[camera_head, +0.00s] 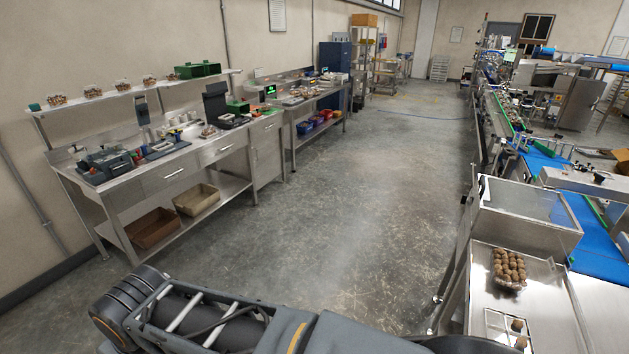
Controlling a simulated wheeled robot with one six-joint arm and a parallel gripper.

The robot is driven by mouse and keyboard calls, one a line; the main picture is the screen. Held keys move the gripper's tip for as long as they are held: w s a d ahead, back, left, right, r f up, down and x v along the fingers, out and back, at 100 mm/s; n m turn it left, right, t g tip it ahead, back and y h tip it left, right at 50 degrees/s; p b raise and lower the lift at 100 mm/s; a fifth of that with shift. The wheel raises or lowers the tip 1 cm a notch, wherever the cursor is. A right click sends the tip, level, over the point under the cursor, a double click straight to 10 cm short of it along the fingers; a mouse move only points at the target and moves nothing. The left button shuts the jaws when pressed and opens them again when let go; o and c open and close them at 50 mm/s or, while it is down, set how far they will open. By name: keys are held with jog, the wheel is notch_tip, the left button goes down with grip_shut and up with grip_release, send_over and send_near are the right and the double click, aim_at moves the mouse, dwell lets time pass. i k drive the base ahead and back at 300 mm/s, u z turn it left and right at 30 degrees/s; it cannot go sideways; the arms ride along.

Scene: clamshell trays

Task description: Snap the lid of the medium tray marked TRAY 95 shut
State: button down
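A clear tray (509,284) full of round brown items sits on the steel bench at the lower right. Whether its lid is open or shut is too small to tell. A second pale tray or divided frame (495,325) lies in front of it, with a few brown round items at its right side. No marking such as TRAY 95 can be read on either. My arm crosses the bottom of the picture, but my gripper is not in view.
The steel bench (545,300) has a raised clear-topped box (525,199) behind the tray. A blue conveyor (590,235) runs along the right. Small filled packs (92,92) stand on the left wall shelf. The grey floor (340,200) between is clear.

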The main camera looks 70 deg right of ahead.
aim_at(550, 261)
jog(key=k, duration=2.2)
jog(key=z, duration=2.85)
